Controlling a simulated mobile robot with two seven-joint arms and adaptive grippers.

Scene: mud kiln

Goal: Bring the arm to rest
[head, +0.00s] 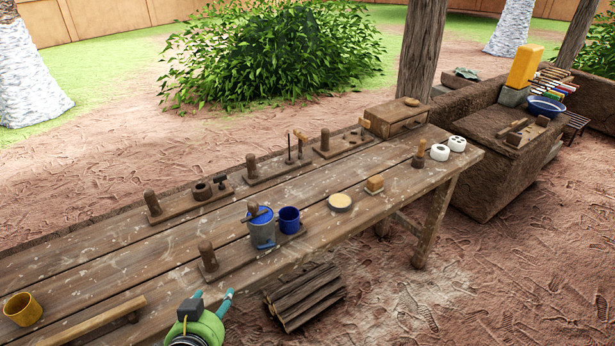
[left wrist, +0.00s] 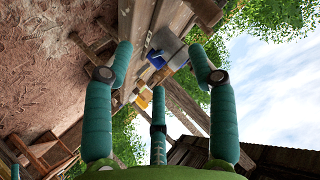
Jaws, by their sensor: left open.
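My left gripper (head: 213,295) is green with teal fingers and shows at the bottom of the head view, by the near edge of the wooden table (head: 105,262). In the left wrist view its fingers (left wrist: 160,62) are spread apart with nothing between them. The wrist view is tilted, with the table's edge and a blue thing beyond the fingers and sky at the right. My right gripper is in neither view.
On the table stand a yellow cup (head: 23,309), a grey-blue pot (head: 261,232), a blue cup (head: 289,219) and several wooden tool holders. A pile of firewood (head: 305,297) lies on the ground in front. The dirt ground at the right is largely clear.

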